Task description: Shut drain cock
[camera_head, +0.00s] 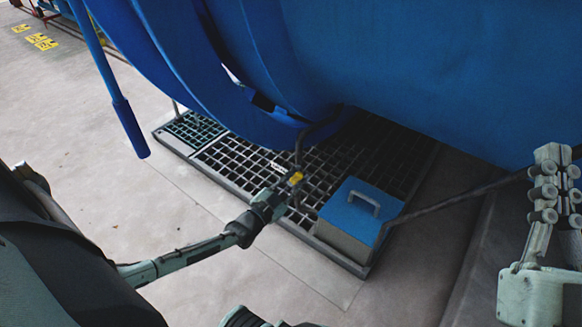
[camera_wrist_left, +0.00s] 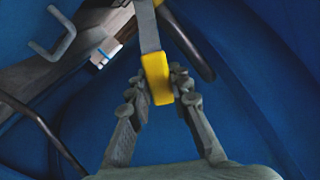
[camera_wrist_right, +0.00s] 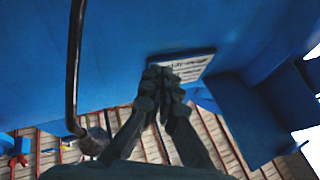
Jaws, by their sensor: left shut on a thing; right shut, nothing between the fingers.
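The drain cock's handle has a yellow grip (camera_head: 296,178) under the big blue vessel, at the end of a thin dark pipe. In the left wrist view, the yellow grip (camera_wrist_left: 157,80) hangs on a flat grey lever (camera_wrist_left: 148,28). My left gripper (camera_head: 284,189) is shut on this yellow grip, with one finger on each side; it also shows in the left wrist view (camera_wrist_left: 158,90). My right gripper (camera_head: 555,158) is at the right edge, away from the cock. In the right wrist view it is shut and empty (camera_wrist_right: 161,82).
The blue vessel (camera_head: 390,70) fills the space above. Below lies a grey floor grating (camera_head: 235,165) with a blue-topped box (camera_head: 350,211) on it. A long blue-handled lever (camera_head: 130,128) hangs at the left. A white label plate (camera_wrist_right: 190,66) is beyond my right fingertips. Open floor lies at the left.

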